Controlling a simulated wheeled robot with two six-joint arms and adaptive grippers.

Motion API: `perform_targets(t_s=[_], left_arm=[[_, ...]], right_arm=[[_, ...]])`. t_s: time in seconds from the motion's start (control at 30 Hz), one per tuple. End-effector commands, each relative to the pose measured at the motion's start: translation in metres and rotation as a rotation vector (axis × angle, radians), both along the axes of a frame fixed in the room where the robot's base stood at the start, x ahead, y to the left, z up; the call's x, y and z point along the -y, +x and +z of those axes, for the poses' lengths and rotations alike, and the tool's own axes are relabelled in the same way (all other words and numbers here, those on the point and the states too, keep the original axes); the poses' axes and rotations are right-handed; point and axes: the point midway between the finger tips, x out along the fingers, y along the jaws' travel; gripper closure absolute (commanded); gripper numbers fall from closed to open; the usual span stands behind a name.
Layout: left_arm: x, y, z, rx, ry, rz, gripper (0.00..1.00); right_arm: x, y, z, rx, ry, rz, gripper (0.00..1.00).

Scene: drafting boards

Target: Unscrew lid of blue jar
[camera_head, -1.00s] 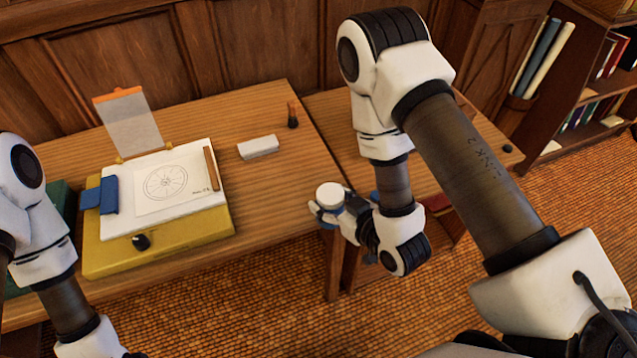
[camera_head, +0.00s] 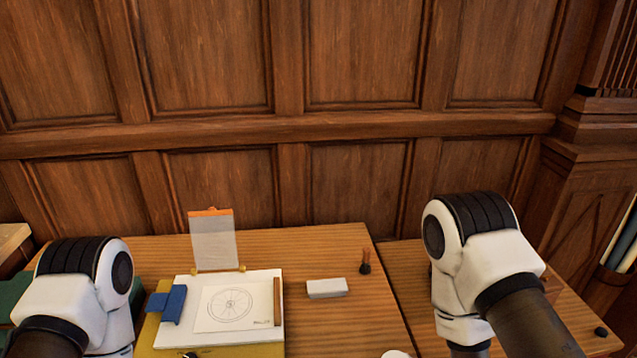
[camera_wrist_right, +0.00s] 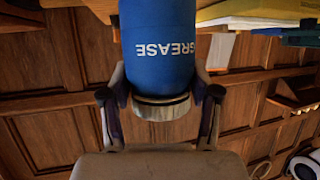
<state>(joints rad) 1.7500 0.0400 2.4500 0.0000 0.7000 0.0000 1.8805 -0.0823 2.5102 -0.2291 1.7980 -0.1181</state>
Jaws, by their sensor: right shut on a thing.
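The blue jar (camera_wrist_right: 158,40) carries white "GREASE" lettering, which reads upside down in the right wrist view. Its pale grey-white lid (camera_wrist_right: 162,108) is on the jar, at the end nearest my right wrist. My right gripper (camera_wrist_right: 158,84) has a finger on each side of the jar close to the lid and is shut on it. In the head view only a sliver of the white lid (camera_head: 396,354) shows at the bottom edge; the jar body and right gripper are out of that view.
On the wooden table (camera_head: 345,250) lie a white drawing board (camera_head: 188,315) with a wheel drawing, a blue clip (camera_head: 172,304), a white block (camera_head: 327,288) and a small brush-like item (camera_head: 365,265). An upright clipboard (camera_head: 213,240) stands behind. A panelled wall (camera_head: 350,80) closes the back.

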Motion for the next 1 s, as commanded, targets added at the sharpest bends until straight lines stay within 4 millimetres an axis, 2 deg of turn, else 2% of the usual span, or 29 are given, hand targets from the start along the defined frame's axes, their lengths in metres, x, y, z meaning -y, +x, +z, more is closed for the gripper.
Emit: perform_targets(t_s=[0.07,0.13,0.3,0.5,0.67,0.77,0.83,1.0], left_arm=[[0.000,0.000,0.000,0.000,0.000,0.000,0.60],[0.000,0.000,0.000,0.000,0.000,0.000,0.60],[0.000,0.000,0.000,0.000,0.000,0.000,0.60],[0.000,0.000,0.000,0.000,0.000,0.000,0.60],[0.000,0.000,0.000,0.000,0.000,0.000,0.60],[0.000,0.000,0.000,0.000,0.000,0.000,0.60],[0.000,0.000,0.000,0.000,0.000,0.000,0.60],[0.000,0.000,0.000,0.000,0.000,0.000,0.60]], right_arm=[[-0.008,0.009,0.009,0.008,-0.002,0.023,1.00],[-0.014,0.026,0.013,0.013,-0.003,0.012,1.00],[-0.001,0.055,0.006,0.005,-0.002,-0.154,1.00],[0.020,0.060,-0.004,0.001,0.000,-0.305,1.00],[0.018,0.060,-0.004,0.001,0.000,-0.300,1.00],[0.006,0.058,-0.003,0.002,0.000,-0.235,1.00],[-0.009,0.056,-0.002,0.002,0.000,-0.150,1.00],[-0.062,0.049,0.003,0.006,0.001,0.133,1.00]])
